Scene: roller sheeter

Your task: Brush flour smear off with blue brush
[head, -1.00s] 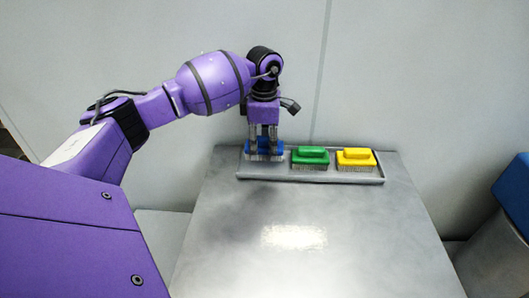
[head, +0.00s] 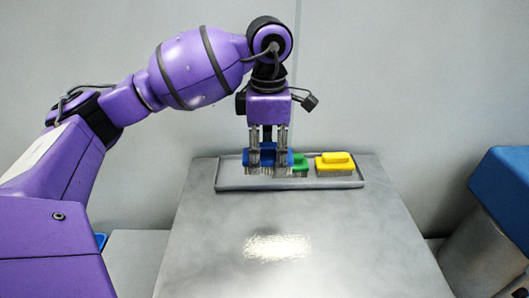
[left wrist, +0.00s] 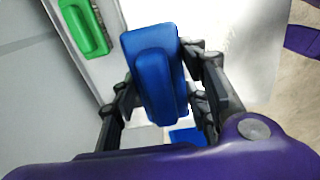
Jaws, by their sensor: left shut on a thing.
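My left gripper (head: 268,162) is shut on the blue brush (head: 268,156), with a finger on each side of its handle. The brush is raised above the left part of the tray, bristles down, in front of part of the green brush. In the left wrist view the blue brush (left wrist: 155,75) sits between the fingers. The flour smear (head: 277,247) is a pale speckled patch on the grey metal table (head: 210,235), nearer than the tray. Nothing touches it. My right gripper is not in view.
The green brush (head: 300,166) and yellow brush (head: 335,164) stand in the shallow grey tray (head: 224,180) at the table's back edge. A wall (head: 390,70) rises behind. A blue-topped object (head: 510,185) stands at the right. The table around the smear is clear.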

